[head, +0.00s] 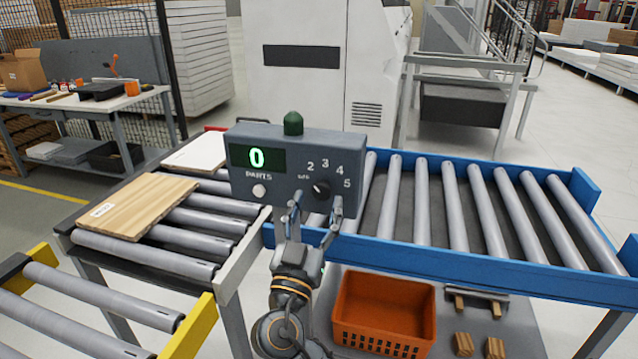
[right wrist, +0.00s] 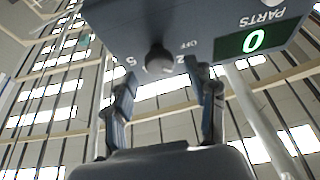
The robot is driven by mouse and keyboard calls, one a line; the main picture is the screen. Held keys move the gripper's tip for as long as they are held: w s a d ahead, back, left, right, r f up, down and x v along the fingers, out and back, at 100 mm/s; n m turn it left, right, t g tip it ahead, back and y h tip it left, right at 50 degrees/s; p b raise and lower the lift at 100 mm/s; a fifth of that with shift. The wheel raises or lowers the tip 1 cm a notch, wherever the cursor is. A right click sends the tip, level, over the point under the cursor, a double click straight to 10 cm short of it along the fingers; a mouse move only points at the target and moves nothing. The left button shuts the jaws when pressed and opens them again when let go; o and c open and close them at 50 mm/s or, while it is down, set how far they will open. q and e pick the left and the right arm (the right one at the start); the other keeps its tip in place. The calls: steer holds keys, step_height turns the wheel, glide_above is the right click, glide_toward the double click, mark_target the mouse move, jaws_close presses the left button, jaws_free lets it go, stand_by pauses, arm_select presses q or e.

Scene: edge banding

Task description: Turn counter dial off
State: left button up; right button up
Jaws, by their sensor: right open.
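The counter box (head: 240,190) is a grey unit with a green display reading 0, a PARTS label and a white button. Its black dial (head: 321,190) sits at the lower right, ringed by OFF, 2, 3, 4 and 5. The dial's exact pointing is too small to tell. My right gripper (head: 316,208) is open, just in front of and below the dial. In the right wrist view, the dial (right wrist: 158,60) shows between and just beyond the fingertips (right wrist: 160,75), apart from both. My left gripper is not in view.
A blue-sided roller conveyor (head: 450,263) runs right behind my right gripper. A wooden board (head: 135,205) and a white panel (head: 195,151) lie on rollers at left. An orange crate (head: 383,312) sits below. A green dome (head: 293,123) tops the counter box.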

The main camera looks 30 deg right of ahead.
mark_target(321, 190)
steer(key=shift+p+x, duration=0.4)
steer(key=shift+x, duration=0.95)
steer(key=shift+f, duration=0.1)
steer(key=c, duration=1.1)
steer(key=shift+c, duration=0.2)
